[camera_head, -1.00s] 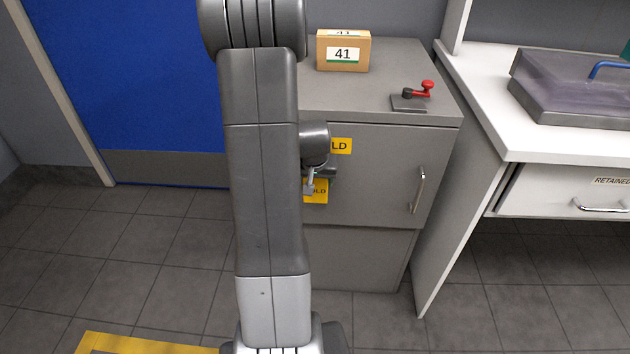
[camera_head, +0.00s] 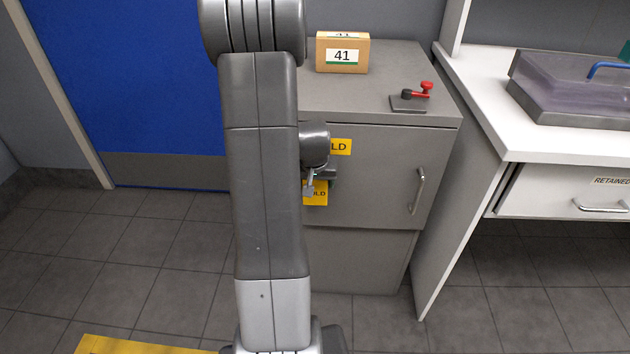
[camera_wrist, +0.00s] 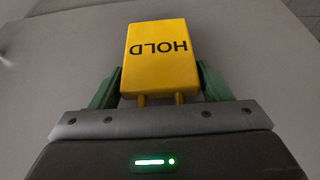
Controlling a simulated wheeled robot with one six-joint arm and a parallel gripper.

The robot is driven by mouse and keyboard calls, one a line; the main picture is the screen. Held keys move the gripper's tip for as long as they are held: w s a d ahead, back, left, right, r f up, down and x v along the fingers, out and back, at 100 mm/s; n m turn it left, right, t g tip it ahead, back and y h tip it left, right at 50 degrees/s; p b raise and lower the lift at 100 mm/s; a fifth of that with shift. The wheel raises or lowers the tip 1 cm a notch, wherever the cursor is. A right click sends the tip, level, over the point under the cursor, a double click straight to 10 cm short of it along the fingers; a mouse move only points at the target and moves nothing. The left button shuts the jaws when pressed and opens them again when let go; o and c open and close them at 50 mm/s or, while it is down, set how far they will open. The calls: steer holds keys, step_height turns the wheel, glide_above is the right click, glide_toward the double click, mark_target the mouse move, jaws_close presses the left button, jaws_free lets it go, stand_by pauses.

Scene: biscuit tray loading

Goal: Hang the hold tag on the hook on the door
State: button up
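The hold tag is a yellow block lettered HOLD. In the wrist view the hold tag (camera_wrist: 160,65) lies between my gripper's two green fingers (camera_wrist: 160,78), its lettering upside down. The fingers sit close along both its sides and look shut on it. Two short yellow prongs point from the tag toward my gripper's palm. In the head view the tag (camera_head: 319,196) is upright in front of the grey cabinet door (camera_head: 375,170), partly covered by my gripper. A yellow label ending in LD (camera_head: 341,146) is on the door just above. The hook is hidden; I cannot tell whether the tag touches it.
On the cabinet top (camera_head: 385,55) stand a cardboard box marked 41 (camera_head: 343,52) and a red-handled device (camera_head: 412,97). The door has a handle (camera_head: 418,191) at its right. A white bench (camera_head: 470,85) with a drawer stands at right. A blue door (camera_head: 140,80) is at left.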

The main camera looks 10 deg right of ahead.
steer(key=shift+o, duration=0.7)
steer(key=shift+w, duration=0.2)
steer(key=shift+r, duration=0.1)
steer(key=p+v, duration=0.3)
steer(key=v, duration=1)
steer(key=shift+s+r, duration=0.3)
steer(key=b+x, duration=0.3)
steer(key=x, duration=1)
steer(key=shift+w+f, duration=0.15)
steer(key=shift+f, duration=0.15)
